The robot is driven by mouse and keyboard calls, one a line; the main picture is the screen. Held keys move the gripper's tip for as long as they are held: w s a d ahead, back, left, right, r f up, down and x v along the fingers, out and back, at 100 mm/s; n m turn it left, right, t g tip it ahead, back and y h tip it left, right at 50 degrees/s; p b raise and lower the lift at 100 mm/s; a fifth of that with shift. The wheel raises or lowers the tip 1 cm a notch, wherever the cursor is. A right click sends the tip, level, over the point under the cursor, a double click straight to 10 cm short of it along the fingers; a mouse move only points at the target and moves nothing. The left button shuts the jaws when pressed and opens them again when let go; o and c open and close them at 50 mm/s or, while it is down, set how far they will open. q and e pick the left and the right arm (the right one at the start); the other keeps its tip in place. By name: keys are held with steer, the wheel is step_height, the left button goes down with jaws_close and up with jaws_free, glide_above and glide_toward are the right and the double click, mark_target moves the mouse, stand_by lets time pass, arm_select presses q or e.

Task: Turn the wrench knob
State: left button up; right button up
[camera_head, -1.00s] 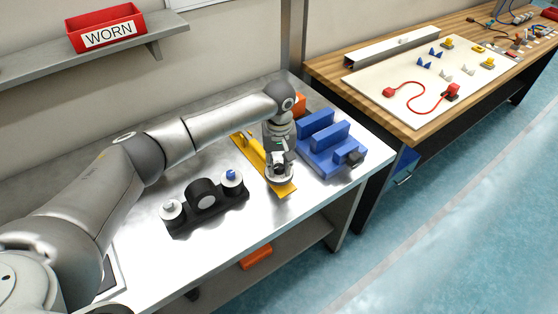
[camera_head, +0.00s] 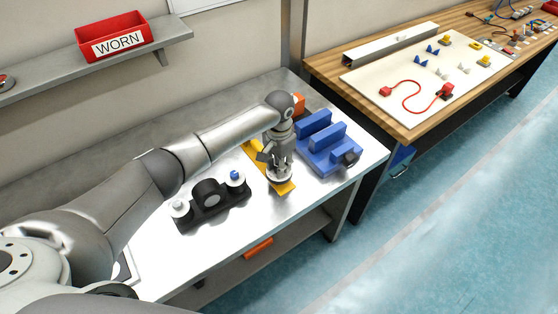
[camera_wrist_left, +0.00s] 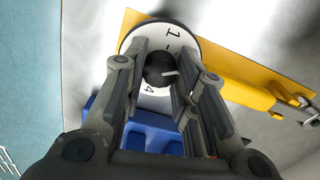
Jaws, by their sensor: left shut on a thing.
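The knob (camera_wrist_left: 160,70) is dark and round and sits in the middle of a white dial (camera_wrist_left: 189,47) with black marks, among them a 1 and a 4. The dial is on a yellow plate (camera_wrist_left: 235,72) that lies on the metal bench; this plate also shows in the head view (camera_head: 284,188). My left gripper (camera_wrist_left: 160,78) points down over the dial, with its fingers on both sides of the knob, shut on it. In the head view my left gripper (camera_head: 279,168) hides the knob and most of the dial. My right gripper is not in view.
A blue vise-like block (camera_head: 328,150) stands close to the right of the plate. A black fixture (camera_head: 211,200) with round posts stands to the left. A red WORN bin (camera_head: 115,36) is on the shelf. A wooden table (camera_head: 340,85) stands at the back right.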

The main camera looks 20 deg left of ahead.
arm_select(q)
steer(key=m, duration=0.2)
steer(key=shift+m+p, duration=0.3)
steer(key=shift+m, duration=1.6)
steer(key=o, duration=1.1)
steer(key=shift+c, duration=0.2)
